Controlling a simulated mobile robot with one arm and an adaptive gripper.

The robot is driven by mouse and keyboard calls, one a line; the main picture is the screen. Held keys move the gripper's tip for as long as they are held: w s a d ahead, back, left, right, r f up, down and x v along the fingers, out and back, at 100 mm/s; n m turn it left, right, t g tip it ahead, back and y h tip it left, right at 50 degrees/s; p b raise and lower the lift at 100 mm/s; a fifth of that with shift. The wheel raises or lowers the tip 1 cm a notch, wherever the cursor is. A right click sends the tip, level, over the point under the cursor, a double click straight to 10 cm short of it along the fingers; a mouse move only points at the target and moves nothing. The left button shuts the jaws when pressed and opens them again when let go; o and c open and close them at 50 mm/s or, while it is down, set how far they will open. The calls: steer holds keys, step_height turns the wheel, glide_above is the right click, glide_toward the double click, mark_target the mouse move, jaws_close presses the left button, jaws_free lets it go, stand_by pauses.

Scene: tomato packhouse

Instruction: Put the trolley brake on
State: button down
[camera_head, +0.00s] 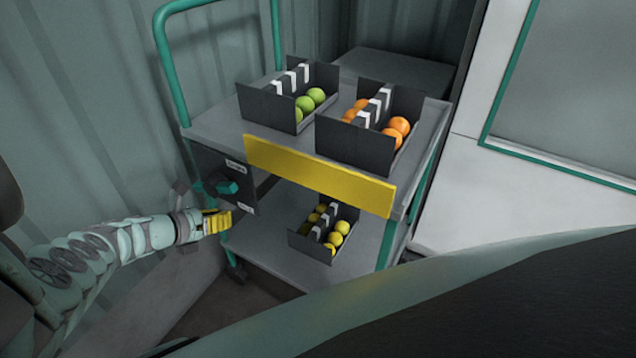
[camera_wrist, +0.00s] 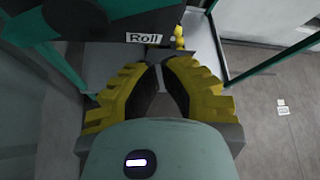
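The trolley (camera_head: 215,130) has a green tube handle and grey shelves. On its left end is a dark panel (camera_head: 207,164) with a teal lever (camera_head: 228,187). The panel has a small white label above the lever, too small to read, and one below. The lower label reads "Roll" in the wrist view (camera_wrist: 144,38). The lever appears to point right, between the labels. My gripper (camera_head: 230,219), with yellow fingers, is just below and left of the lever, apart from it. In the wrist view its fingertips (camera_wrist: 161,66) come together with nothing seen between them.
Dark crates of green (camera_head: 270,107) and orange fruit (camera_head: 343,145) stand on the top shelf, one of yellow fruit (camera_head: 299,241) below. A yellow board (camera_head: 315,176) fronts the top shelf. A corrugated wall (camera_head: 95,110) is close behind on the left. A white cabinet stands right.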

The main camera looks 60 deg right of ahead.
steer(key=p+v, duration=0.2)
steer(key=v, duration=0.4)
steer(key=shift+a+p, duration=0.3)
steer(key=shift+w, duration=0.1)
